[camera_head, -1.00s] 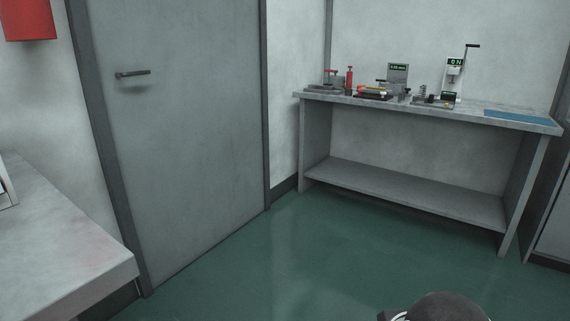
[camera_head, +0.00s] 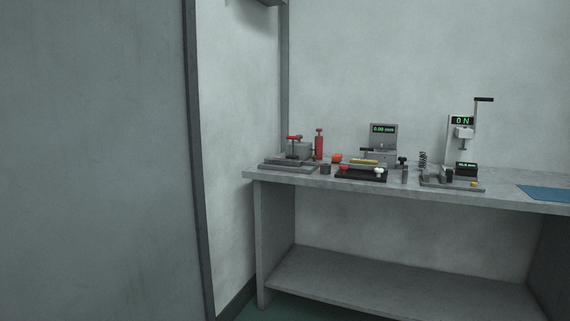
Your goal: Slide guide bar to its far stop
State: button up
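The bench (camera_head: 262,176) stands against the back wall with small devices on its top. In the middle is a device with a black base (camera_head: 361,177), a yellow bar (camera_head: 364,162) and a grey display unit (camera_head: 383,136) reading about 0.00 mm. Small red and white knobs sit at its front. Which part is the guide bar is too small to tell for sure. My gripper is not in view.
Left on the bench is a grey fixture (camera_head: 288,166) with a red handle, beside a red upright cylinder (camera_head: 319,145). Right is a lever press (camera_head: 463,133) with a green display, then a blue mat (camera_head: 546,192). A grey door (camera_head: 95,160) fills the left.

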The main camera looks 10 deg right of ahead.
aim_at(268, 159)
jog(key=i+l+u, duration=0.1)
jog(key=i, duration=1.4)
